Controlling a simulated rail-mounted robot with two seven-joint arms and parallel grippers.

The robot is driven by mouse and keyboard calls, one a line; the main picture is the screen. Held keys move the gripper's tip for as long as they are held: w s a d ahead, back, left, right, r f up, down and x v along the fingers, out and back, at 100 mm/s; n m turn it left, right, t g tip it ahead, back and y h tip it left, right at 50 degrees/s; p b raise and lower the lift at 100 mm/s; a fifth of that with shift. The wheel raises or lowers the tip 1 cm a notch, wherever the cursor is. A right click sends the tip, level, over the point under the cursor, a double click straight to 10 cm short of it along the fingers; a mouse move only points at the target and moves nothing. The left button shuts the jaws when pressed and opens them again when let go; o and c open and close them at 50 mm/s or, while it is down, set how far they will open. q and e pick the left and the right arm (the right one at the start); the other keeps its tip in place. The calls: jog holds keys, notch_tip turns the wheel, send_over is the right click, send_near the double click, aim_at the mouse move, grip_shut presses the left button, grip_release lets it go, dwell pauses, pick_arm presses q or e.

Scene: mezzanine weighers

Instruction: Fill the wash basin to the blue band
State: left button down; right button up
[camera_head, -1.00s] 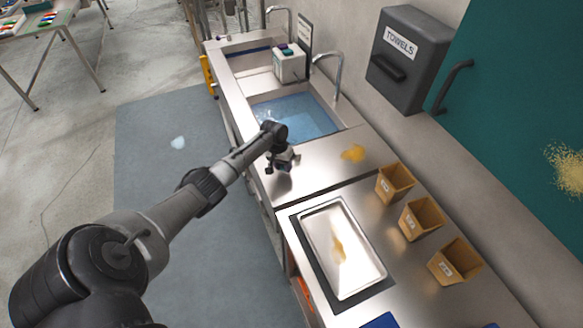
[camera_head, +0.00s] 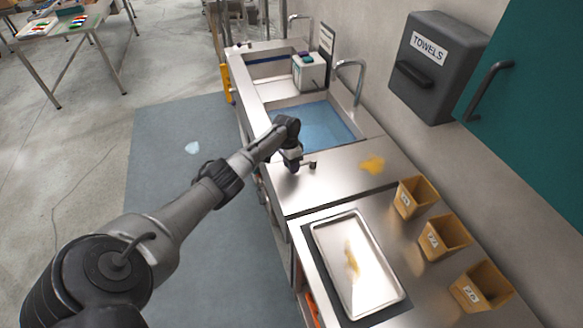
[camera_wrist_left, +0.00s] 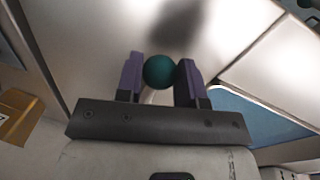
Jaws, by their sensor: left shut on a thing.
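The near wash basin (camera_head: 318,128) is set in the steel counter and shows blue, with what looks like water in it. A curved tap (camera_head: 350,78) stands at its back edge. A dark blue band (camera_head: 272,57) runs along the far basin's wall. My left gripper (camera_head: 300,165) is over the bare counter just in front of the near basin. In the left wrist view, its purple fingers are shut on a small teal ball (camera_wrist_left: 159,71), with a pale piece partly hidden below it. The near basin's blue (camera_wrist_left: 255,112) shows at the right there. My right gripper is out of view.
A white box (camera_head: 308,73) stands between the basins. A steel tray (camera_head: 318,232) with yellowish powder, several labelled tan bins (camera_head: 440,238) and a yellow spill (camera_head: 372,165) are on the counter. A towel dispenser (camera_head: 432,68) hangs on the wall.

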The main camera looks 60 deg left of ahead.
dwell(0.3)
pick_arm(q)
jog(key=c, duration=0.8)
grip_release()
jog(key=shift+o, duration=0.2)
jog(key=shift+r, duration=0.1)
notch_tip(320, 180, up, 13)
jog(key=a+p, duration=0.1)
jog(key=a, duration=0.1)
jog(key=shift+a+r, duration=0.2)
jog(key=shift+a, duration=0.15)
